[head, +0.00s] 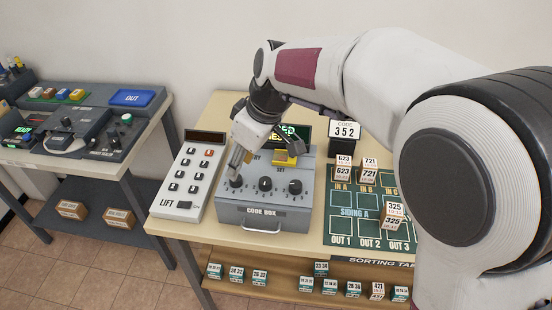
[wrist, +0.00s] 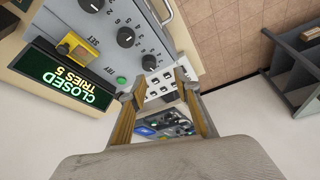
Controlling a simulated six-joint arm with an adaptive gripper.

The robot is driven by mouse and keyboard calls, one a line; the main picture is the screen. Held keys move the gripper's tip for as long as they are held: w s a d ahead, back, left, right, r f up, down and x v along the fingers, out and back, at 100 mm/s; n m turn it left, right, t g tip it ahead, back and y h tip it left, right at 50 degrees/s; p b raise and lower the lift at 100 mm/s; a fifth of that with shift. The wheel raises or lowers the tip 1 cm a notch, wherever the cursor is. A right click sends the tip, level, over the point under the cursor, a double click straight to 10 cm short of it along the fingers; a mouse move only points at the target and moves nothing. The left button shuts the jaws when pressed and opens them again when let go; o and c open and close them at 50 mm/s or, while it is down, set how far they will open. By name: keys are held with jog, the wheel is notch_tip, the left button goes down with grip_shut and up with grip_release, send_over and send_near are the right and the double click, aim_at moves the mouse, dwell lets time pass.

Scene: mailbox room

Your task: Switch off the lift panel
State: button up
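The lift panel (head: 189,178) is a white slab marked LIFT on the table, left of the grey code box. It has rows of dark buttons, one orange-red button (head: 208,152), a dark blank display (head: 205,136) at its top and a small dark part (head: 185,205) beside the LIFT label. My gripper (head: 238,168) appears over the left part of the code box, just right of the panel. In the wrist view its two fingers (wrist: 160,83) are apart with nothing held, and part of the panel (wrist: 162,88) shows beyond and between them.
The code box (head: 265,210) has several dials, a yellow part (head: 285,160) and a green-lettered screen (wrist: 72,75) reading CLOSED, TRIES 5. The sorting mat (head: 340,228) with cubes lies to the right. A second console table (head: 80,150) stands at the left, across a gap.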

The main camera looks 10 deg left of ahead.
jog(key=s+d+r+m+t, duration=0.1)
jog(key=s+d+r+m, duration=0.1)
jog(key=d, duration=0.6)
jog(key=shift+r+m+h, duration=0.3)
jog(key=shift+r, duration=0.55)
jog(key=s+d+m+t+h, duration=0.3)
jog(key=s+d+m, duration=0.8)
jog(key=s+d, duration=0.9)
jog(key=shift+s+d+r+h, duration=0.2)
jog(key=shift+d+h, duration=0.1)
jog(key=shift+d, duration=1.85)
